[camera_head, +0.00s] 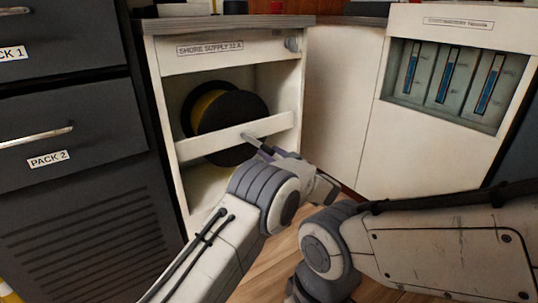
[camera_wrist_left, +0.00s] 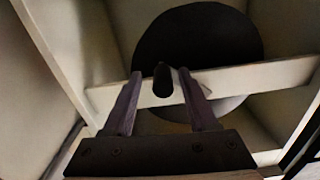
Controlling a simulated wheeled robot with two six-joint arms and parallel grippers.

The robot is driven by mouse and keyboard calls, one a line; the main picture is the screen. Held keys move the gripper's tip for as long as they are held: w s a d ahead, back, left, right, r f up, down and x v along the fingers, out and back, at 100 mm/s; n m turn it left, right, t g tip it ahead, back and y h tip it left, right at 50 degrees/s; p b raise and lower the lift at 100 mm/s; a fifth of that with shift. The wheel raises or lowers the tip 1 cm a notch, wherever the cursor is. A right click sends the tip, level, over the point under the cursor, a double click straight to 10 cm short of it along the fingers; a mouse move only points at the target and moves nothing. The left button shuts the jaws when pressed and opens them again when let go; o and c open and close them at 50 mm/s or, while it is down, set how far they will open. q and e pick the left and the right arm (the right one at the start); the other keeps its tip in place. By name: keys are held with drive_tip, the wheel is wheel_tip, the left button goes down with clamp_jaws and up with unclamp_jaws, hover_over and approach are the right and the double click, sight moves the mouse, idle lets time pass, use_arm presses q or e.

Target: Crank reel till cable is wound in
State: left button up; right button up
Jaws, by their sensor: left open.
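The reel (camera_head: 238,108) is a black disc with yellow cable (camera_head: 203,112) behind it, inside the open white cabinet labelled SHORE SUPPLY. In the left wrist view the dark disc (camera_wrist_left: 205,40) fills the upper middle. A short dark crank handle (camera_wrist_left: 162,82) points toward that camera. My left gripper (camera_head: 262,145) is at the cabinet's front crossbar. In the left wrist view its two fingers (camera_wrist_left: 159,76) are apart, one on each side of the handle, with visible gaps. In the head view the gripper and wrist hide the handle. My right gripper is not in view.
A white crossbar (camera_head: 232,137) spans the cabinet (camera_head: 158,60) in front of the reel's lower part. Dark drawers (camera_head: 85,95) stand at the left. A white panel with blue gauges (camera_head: 450,80) stands at the right. Wooden floor (camera_head: 272,268) shows below.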

use_arm(q)
drive_tip(key=shift+a, duration=0.15)
drive_tip(key=shift+c, duration=0.8)
drive_tip(key=shift+a, duration=0.1)
drive_tip(key=c, duration=0.6)
clamp_jaws()
drive_tip(key=shift+s, duration=0.1)
